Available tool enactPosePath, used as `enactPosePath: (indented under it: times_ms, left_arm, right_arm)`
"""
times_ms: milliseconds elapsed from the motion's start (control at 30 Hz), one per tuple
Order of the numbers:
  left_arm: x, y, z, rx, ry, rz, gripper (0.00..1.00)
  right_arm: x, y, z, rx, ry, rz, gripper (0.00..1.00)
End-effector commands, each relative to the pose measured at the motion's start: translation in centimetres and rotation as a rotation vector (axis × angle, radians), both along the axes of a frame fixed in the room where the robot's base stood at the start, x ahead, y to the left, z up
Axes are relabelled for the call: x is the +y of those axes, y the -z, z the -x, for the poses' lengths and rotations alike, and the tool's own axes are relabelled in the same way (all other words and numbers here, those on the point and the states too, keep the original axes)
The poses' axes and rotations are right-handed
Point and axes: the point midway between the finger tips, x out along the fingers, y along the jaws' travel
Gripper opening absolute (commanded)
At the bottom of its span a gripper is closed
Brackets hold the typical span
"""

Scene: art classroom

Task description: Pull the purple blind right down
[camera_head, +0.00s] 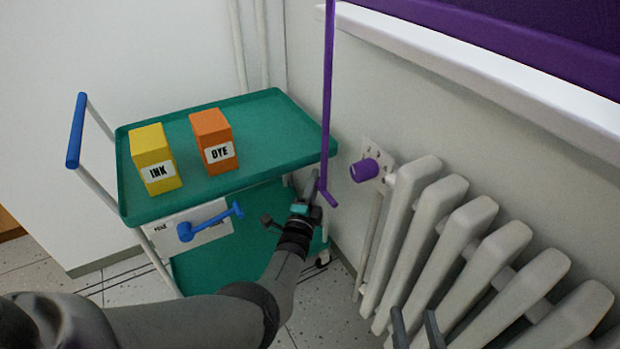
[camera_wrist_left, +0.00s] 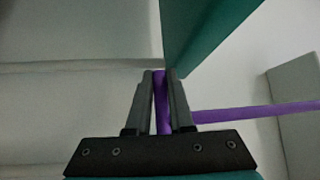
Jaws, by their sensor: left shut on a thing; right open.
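The purple blind (camera_head: 560,35) shows at the top right, above a white sill; its upper part is out of view. A long thin purple rod (camera_head: 328,90) hangs in front of the wall and ends in a short bent piece. My left gripper (camera_head: 312,185) is at this lower end. In the left wrist view, the left gripper's fingers (camera_wrist_left: 160,95) are shut on the rod's purple end piece (camera_wrist_left: 162,115), and the rod (camera_wrist_left: 255,112) runs off to the right. My right gripper (camera_head: 416,325) is at the bottom edge, open, with nothing between its fingers.
A green trolley (camera_head: 275,115) with a yellow INK box (camera_head: 153,158) and an orange DYE box (camera_head: 213,141) stands close behind the left gripper. A white radiator (camera_head: 470,235) fills the lower right. A purple knob (camera_head: 364,170) and a blue lever (camera_head: 208,222) are nearby.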

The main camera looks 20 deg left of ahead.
Motion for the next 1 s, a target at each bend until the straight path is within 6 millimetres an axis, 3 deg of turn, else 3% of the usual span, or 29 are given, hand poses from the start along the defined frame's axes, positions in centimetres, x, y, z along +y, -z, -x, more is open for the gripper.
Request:
enactPosePath:
  times_ms: [33, 333, 367, 600, 1000]
  left_arm:
    - [-1.28, 0.4, 0.01, 0.009, 0.021, 0.0, 0.0]
    - [-1.29, 0.62, 0.12, 0.014, 0.02, 0.002, 0.0]
    - [-1.28, 0.64, 0.13, 0.014, 0.019, 0.002, 0.23]
    - [-0.96, 0.57, 0.15, 0.013, 0.014, 0.004, 0.5]
    - [-0.64, 0.41, 0.41, 0.009, 0.008, 0.004, 0.5]
  right_arm:
    - [0.01, 0.05, 0.02, 0.001, 0.0, 0.0, 0.5]
    - [0.0, 0.1, 0.03, 0.003, -0.001, 0.001, 0.5]
    - [0.0, 0.1, 0.03, 0.003, -0.001, 0.001, 0.5]
    - [-0.01, 0.11, 0.03, 0.004, -0.001, 0.001, 0.5]
    - [-0.07, 0.21, 0.0, 0.023, -0.003, 0.014, 0.5]
